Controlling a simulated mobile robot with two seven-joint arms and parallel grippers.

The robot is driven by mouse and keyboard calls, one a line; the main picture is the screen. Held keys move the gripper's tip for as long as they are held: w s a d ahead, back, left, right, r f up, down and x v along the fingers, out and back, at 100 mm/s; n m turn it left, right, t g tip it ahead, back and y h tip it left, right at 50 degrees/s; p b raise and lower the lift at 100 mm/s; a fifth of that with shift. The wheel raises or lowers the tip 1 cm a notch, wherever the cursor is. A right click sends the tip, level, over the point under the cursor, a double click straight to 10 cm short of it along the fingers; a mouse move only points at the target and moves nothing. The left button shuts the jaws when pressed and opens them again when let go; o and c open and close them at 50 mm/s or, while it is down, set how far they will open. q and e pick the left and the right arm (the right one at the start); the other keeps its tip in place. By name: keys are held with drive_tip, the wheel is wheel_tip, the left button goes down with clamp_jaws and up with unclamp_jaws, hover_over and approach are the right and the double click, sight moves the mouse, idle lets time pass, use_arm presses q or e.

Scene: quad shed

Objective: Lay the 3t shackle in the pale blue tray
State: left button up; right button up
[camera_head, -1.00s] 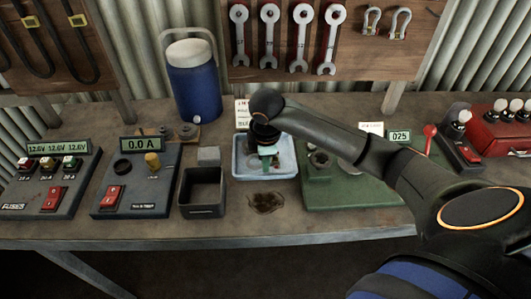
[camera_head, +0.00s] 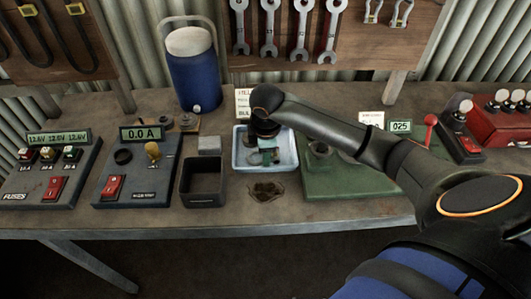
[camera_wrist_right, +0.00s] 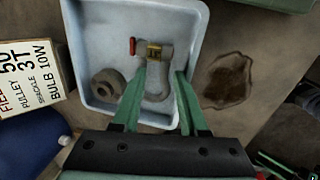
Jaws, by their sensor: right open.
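The pale blue tray (camera_head: 290,168) stands on the bench, partly hidden by my right gripper; it also shows in the right wrist view (camera_wrist_right: 85,25). In that view a grey shackle (camera_wrist_right: 158,84) with a red pin end and a yellow band lies inside the tray. A grey ring-shaped part (camera_wrist_right: 107,84) lies left of it. My right gripper (camera_wrist_right: 158,88) is open, its green fingers on either side of the shackle's bow. In the head view the right gripper (camera_head: 265,157) points down over the tray. My left gripper is not in view.
A card (camera_wrist_right: 30,75) beside the tray lists a pulley, 3T shackle and bulb. A dark open box (camera_head: 203,192) stands left of the tray, a green base (camera_head: 345,180) right of it. A dark stain (camera_head: 266,190) marks the bench in front. Two shackles (camera_head: 373,11) hang on the board.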

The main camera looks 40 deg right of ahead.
drive_tip(key=shift+s+f, duration=0.1)
wheel_tip(320, 180, up, 12)
drive_tip(key=s+a, duration=0.1)
drive_tip(key=s, duration=0.1)
drive_tip(key=shift+a+r, duration=0.15)
drive_tip(key=shift+r, duration=0.1)
